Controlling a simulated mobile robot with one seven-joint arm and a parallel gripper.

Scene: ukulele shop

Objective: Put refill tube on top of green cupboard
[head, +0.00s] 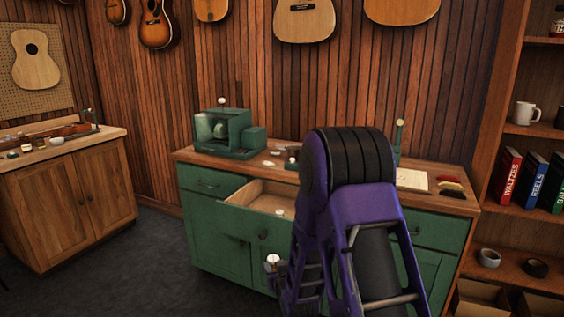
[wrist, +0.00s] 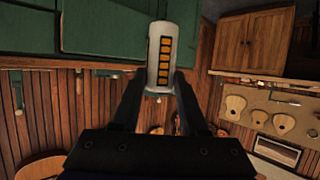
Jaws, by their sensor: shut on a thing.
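The refill tube (wrist: 161,50), a white cylinder with a column of orange squares, is between the two fingers of my gripper (wrist: 158,80) in the wrist view. The fingers are shut on it. In the head view a small white end of it (head: 272,259) shows at my gripper (head: 274,270), low in front of the cupboard and below its top. The green cupboard (head: 216,236) has a wooden top (head: 190,155) and an open upper drawer (head: 262,197). My purple arm hides the middle right of the cupboard.
A green machine (head: 228,132) stands on the cupboard top's left part. Small items lie mid-top; a paper sheet (head: 412,180) and coloured pieces (head: 450,186) lie at right. A small white item (head: 280,212) is at the open drawer. A wooden cabinet (head: 65,205) stands left, shelves (head: 535,128) right.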

